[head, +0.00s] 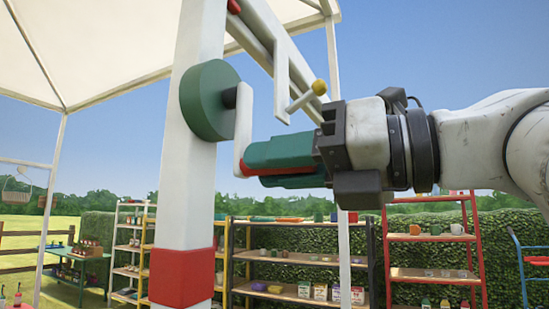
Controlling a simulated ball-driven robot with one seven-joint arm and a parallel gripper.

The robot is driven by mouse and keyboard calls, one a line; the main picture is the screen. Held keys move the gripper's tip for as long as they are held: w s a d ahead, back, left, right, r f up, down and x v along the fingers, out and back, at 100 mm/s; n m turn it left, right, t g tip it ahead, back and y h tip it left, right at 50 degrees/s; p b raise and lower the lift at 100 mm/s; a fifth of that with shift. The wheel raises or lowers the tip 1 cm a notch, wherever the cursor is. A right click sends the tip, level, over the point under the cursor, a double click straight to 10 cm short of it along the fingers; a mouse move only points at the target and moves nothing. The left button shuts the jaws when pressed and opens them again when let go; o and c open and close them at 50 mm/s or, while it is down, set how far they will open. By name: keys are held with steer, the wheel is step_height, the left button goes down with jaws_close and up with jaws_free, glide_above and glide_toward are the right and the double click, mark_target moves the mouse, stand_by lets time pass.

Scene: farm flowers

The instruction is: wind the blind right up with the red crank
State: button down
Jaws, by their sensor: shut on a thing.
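The crank has a green round hub (207,101) on a white post, a dark axle and a white crank arm (242,128) hanging down from it. Its red handle (268,172) sticks out to the right from the arm's lower end. My gripper (262,164) comes in from the right, with its green fingers shut around the red handle, one above and one below it. Most of the handle is hidden between the fingers. I cannot make out the blind for sure; a pale canopy (95,45) spreads overhead at the upper left.
A second handle with a yellow knob (319,87) sits on a white bracket just above my gripper. The white post (187,210) with a red band stands close on the left. Shelves of pots (300,258), a red rack (437,238) and a hedge stand behind.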

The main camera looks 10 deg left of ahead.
steer(key=shift+w+d, duration=0.1)
steer(key=shift+w, duration=0.05)
steer(key=c, duration=1.1)
jaws_free()
steer(key=shift+w, duration=0.1)
steer(key=shift+o, duration=0.9)
steer(key=b+v, duration=0.2)
steer(key=v, duration=0.8)
steer(key=shift+s+d, duration=0.25)
steer(key=shift+d, duration=0.1)
steer(key=shift+w, duration=0.1)
